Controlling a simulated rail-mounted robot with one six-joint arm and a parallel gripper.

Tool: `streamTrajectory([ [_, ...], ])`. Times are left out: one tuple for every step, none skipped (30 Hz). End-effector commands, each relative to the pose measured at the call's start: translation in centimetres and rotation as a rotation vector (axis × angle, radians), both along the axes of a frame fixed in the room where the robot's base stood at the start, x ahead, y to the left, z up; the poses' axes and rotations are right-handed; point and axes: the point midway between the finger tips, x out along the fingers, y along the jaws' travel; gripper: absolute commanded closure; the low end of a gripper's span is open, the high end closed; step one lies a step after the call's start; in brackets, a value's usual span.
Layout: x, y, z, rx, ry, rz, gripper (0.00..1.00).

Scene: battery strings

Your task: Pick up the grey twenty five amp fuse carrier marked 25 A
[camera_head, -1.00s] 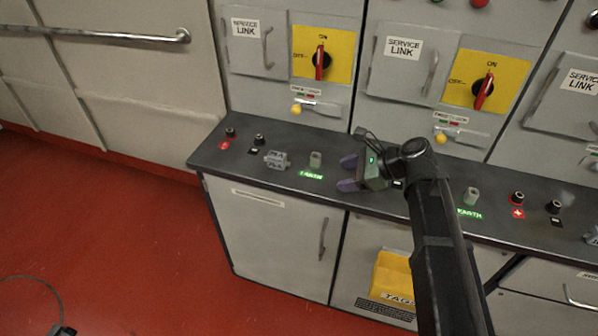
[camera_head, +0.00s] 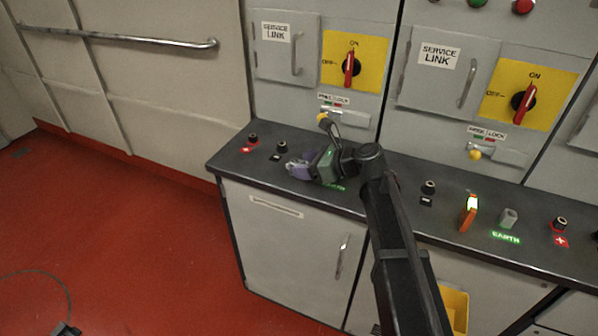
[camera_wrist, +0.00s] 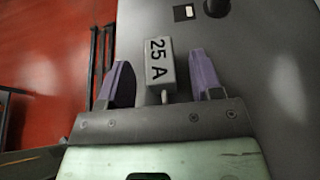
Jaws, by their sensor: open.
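The grey fuse carrier marked 25 A (camera_wrist: 159,62) lies on the dark counter, seen in the wrist view between my gripper's two purple fingers. My gripper (camera_wrist: 160,80) is open, with one finger on each side of the carrier. A gap shows between the carrier and the right finger; the left finger is also apart from it. In the head view, my gripper (camera_head: 297,168) is low over the left part of the counter, and its fingers hide most of the carrier there.
The dark counter (camera_head: 235,158) holds a red-labelled terminal (camera_head: 252,140) and a black terminal (camera_head: 281,150) to the left. An orange-and-white device (camera_head: 468,212) and a grey earth post (camera_head: 508,218) stand to the right. Cabinets with service-link doors (camera_head: 436,70) rise behind.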

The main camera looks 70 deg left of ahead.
Motion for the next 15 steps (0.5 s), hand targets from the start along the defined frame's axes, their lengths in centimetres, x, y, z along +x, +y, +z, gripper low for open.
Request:
streamTrajectory([
  [-0.59, 0.82, -0.85, 0.001, -0.001, 0.0, 0.4],
  [-0.9, 1.16, -1.02, 0.001, -0.001, 0.0, 0.4],
  [-1.24, 1.47, -1.12, 0.001, -0.001, 0.002, 0.4],
  [-1.39, 1.59, -1.11, 0.001, -0.001, 0.001, 0.4],
  [-1.44, 1.64, -1.08, 0.001, -0.001, 0.001, 0.4],
  [-1.45, 1.62, -0.99, 0.001, -0.001, 0.0, 0.4],
  [-1.44, 1.59, -0.94, 0.001, -0.001, -0.001, 0.4],
  [-1.43, 1.58, -0.92, 0.001, -0.001, -0.001, 0.4],
  [-1.42, 1.57, -0.92, 0.001, -0.001, -0.001, 0.4],
  [-1.42, 1.57, -0.92, 0.001, -0.001, -0.001, 0.42],
  [-1.42, 1.56, -0.92, 0.001, -0.001, -0.001, 0.47],
  [-1.41, 1.57, -0.92, 0.001, -0.001, -0.001, 0.53],
  [-1.4, 1.56, -0.91, 0.001, -0.001, -0.001, 0.57],
  [-1.4, 1.56, -0.91, 0.001, -0.001, -0.001, 0.62],
  [-1.4, 1.56, -0.91, 0.001, -0.001, -0.001, 0.68],
])
